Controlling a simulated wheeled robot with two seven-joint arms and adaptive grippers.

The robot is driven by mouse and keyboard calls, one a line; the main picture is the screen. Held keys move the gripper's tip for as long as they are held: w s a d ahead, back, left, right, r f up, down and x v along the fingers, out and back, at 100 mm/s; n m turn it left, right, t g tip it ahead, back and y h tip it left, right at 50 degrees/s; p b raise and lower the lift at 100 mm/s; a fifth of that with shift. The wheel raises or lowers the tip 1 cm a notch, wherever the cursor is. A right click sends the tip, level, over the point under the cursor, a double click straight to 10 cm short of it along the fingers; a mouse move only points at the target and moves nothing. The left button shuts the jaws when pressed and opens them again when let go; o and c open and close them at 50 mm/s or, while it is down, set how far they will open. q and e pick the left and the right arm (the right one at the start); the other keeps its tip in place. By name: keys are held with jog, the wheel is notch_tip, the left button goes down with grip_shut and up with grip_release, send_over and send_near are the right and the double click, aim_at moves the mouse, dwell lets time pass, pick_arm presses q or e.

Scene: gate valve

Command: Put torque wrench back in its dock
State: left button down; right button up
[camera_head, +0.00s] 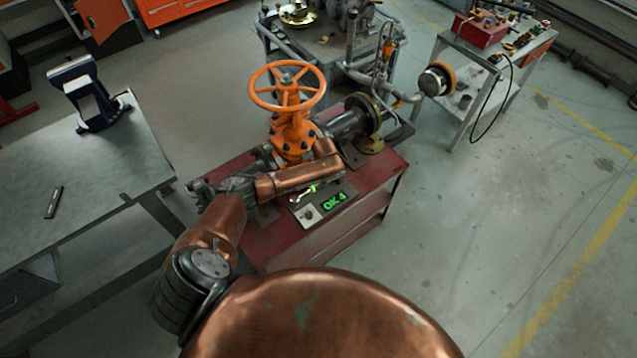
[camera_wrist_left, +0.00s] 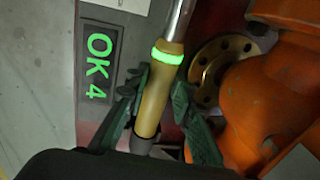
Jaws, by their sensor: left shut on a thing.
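The torque wrench has a yellow-brown handle (camera_wrist_left: 156,98), a glowing green ring and a bright metal shaft. My left gripper (camera_wrist_left: 162,100) is shut on the handle, one dark finger on each side. In the head view the wrench's metal end (camera_head: 299,195) and green ring show beside my arm, which hides the handle and most of the gripper. A dark display (camera_wrist_left: 99,66) reading "OK 4" in green lies beside the wrench; it also shows in the head view (camera_head: 335,201). I cannot clearly make out the dock. My right gripper is out of view.
The orange gate valve (camera_head: 293,135) with its handwheel stands on the red bench (camera_head: 262,243), close behind my arm. A grey table (camera_head: 100,185) with a blue-and-white device (camera_head: 88,97) is at left. A trolley stands behind the valve.

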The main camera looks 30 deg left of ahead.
pick_arm(q)
jog(key=shift+w+r, duration=0.1)
jog(key=c, duration=1.6)
grip_release()
jog(key=shift+s, duration=0.2)
jog(key=shift+d+r, duration=0.1)
jog(key=shift+r, duration=0.3)
notch_tip(320, 180, up, 11)
jog(key=d, duration=0.1)
jog(key=shift+s+d, duration=0.2)
jog(key=shift+s, duration=0.05)
